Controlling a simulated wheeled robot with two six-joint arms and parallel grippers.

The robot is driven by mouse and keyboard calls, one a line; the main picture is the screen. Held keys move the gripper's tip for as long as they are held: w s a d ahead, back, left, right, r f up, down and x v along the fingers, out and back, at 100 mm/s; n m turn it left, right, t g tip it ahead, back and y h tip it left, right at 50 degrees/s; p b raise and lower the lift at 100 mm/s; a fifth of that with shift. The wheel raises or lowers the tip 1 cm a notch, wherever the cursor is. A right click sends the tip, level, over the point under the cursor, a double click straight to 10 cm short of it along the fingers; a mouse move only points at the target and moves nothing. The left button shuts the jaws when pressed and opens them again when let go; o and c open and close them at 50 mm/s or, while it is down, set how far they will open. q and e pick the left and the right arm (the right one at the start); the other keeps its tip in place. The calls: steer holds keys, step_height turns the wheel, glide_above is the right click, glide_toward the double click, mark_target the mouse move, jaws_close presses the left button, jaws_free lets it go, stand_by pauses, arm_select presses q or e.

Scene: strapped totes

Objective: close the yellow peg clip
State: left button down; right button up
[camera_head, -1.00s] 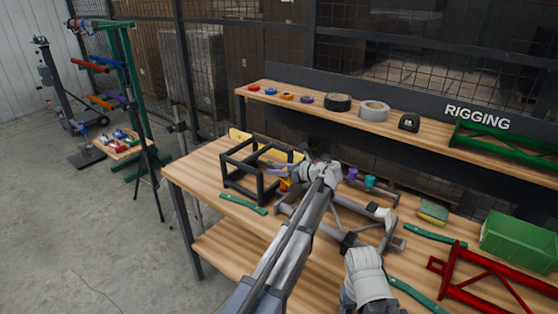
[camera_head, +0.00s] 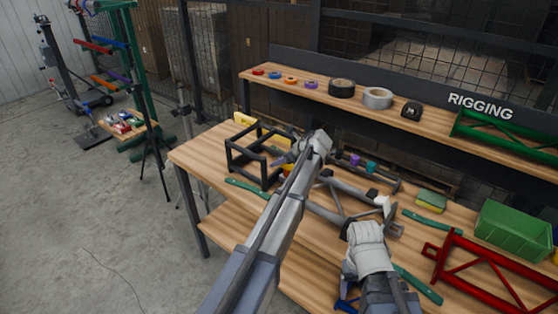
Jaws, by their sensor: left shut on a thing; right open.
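A yellow piece (camera_head: 243,119) shows behind the black open frame (camera_head: 232,158) on the wooden workbench. More yellow shows past the frame, partly covered by it and by my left gripper. I cannot make out a separate clip shape or its jaws. My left gripper (camera_head: 284,160) points left at the right side of the black frame. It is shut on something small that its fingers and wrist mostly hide. Small orange bits show just below its fingers. My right gripper (camera_head: 366,248) is open over the bench front; its fingertips are mostly hidden.
A grey tubular frame (camera_head: 345,195) lies between my arms. Green straps (camera_head: 428,223), a red frame (camera_head: 470,262) and a green bin (camera_head: 513,230) lie to the right. A back shelf (camera_head: 300,93) holds tape rolls. A green rack (camera_head: 130,70) stands at left.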

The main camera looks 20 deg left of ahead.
mark_target(291, 167)
arm_select(q)
steer(key=shift+c, duration=2.4)
jaws_free()
steer(key=shift+r, duration=0.1)
steer(key=p+v, duration=0.5)
steer(key=v, duration=0.2)
steer(key=shift+s+d+r, duration=0.15)
steer(key=shift+d+r, duration=0.1)
steer(key=shift+f, duration=0.1)
